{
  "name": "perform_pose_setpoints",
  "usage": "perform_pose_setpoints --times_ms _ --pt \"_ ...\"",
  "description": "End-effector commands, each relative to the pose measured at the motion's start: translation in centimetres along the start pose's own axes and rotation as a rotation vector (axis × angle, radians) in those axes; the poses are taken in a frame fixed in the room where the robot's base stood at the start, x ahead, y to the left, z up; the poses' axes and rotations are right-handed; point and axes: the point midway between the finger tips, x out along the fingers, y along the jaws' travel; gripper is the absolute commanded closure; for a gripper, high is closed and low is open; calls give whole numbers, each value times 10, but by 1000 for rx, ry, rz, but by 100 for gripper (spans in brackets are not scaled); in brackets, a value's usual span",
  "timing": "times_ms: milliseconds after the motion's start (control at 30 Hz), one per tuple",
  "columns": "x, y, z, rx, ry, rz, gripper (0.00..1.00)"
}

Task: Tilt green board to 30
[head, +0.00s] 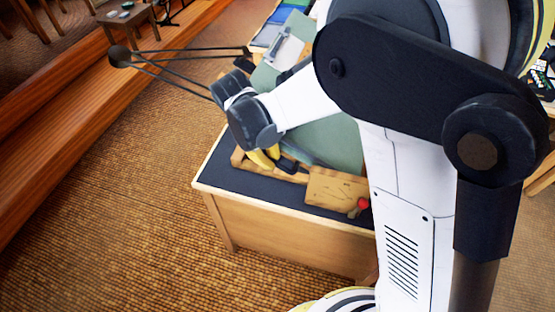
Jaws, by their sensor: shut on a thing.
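The green board (338,143) lies over the wooden desk, partly hidden behind my arm. It looks tilted, but I cannot read its angle. My gripper (281,162) is at the board's near left edge, largely hidden by my wrist. It is shut, apparently on the board's edge; the contact itself is hidden. A wooden frame (238,160) shows below the board. A wooden plate (335,188) with small unreadable marks stands at the near side, with a red knob (363,204) at its right.
The dark desktop (215,170) has bare room at its near left corner. Wooden steps (75,95) rise at left; carpet between is clear.

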Motion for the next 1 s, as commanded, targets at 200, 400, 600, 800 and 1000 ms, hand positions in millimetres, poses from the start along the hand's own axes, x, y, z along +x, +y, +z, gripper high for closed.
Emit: perform_pose_setpoints --times_ms 200,400,600,800,1000 --pt "-2 2 4 4 -7 1 86" --pt "-2 2 4 4 -5 1 77" --pt "-6 2 4 3 -4 1 77" --pt "-38 1 4 3 -4 1 77" --pt "-84 1 4 3 -5 0 77"
